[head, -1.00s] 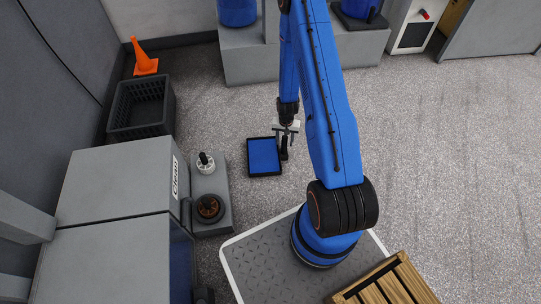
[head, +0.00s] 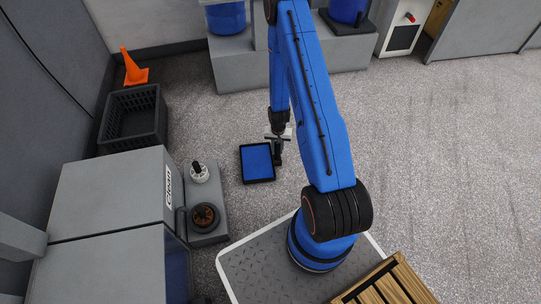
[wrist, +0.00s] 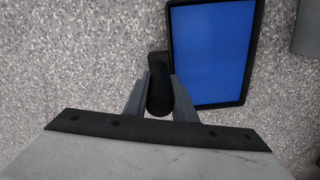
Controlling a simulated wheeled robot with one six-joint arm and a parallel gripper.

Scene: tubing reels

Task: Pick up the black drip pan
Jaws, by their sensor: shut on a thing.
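The black drip pan (head: 259,182) is a shallow rectangular tray with a blue inside, left of my arm in the head view. In the wrist view its black rim (wrist: 210,106) shows at the upper right, cut off at the top. A rounded black handle (wrist: 158,64) stands at its left edge there. My gripper (head: 278,157) is at the pan's right side in the head view. In the wrist view the two grey fingers (wrist: 159,92) are closed on the handle, one on each side. The pan looks level; its height above the floor is hard to tell.
A black crate (head: 133,118) and an orange cone (head: 133,67) stand at the left wall. Grey cabinets (head: 110,190) and a low block (head: 205,218) with two reels lie left of the pan. Grey blocks (head: 235,75) stand behind. Open floor (head: 430,150) is on the right.

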